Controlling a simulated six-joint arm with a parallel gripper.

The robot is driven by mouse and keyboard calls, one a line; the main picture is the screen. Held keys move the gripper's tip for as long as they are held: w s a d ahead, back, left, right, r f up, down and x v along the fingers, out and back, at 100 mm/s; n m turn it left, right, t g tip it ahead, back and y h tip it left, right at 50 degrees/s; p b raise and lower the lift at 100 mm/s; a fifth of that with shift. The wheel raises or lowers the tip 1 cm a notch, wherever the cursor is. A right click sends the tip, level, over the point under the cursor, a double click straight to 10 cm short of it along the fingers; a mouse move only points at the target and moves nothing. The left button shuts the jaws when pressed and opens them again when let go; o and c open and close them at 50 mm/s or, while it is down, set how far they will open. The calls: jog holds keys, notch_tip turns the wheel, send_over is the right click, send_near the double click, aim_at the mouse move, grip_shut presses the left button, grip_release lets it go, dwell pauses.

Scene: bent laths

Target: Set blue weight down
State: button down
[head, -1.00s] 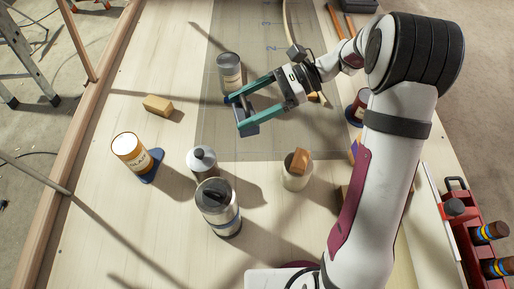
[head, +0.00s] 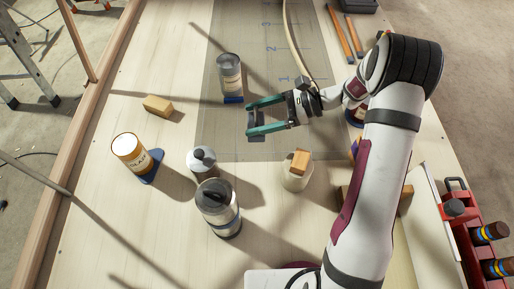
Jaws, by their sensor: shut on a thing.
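My gripper (head: 254,119) is over the grey marked mat, its teal fingers pointing left. It is shut on the blue weight (head: 252,121), a small dark grey-blue block between the fingertips. The fingers hide part of the weight, and I cannot tell whether its underside touches the mat. A pale bent lath (head: 291,30) curves down from the top edge towards my gripper's wrist; its lower end is hidden by the arm.
A grey can (head: 229,70) with blue at its foot stands just beyond my fingers. The mat's near left part is clear.

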notch_tip(320, 180, down, 10)
jog(key=shift+f, duration=0.15)
grip_release()
jog(key=shift+f, duration=0.1)
jog(key=v, duration=1.2)
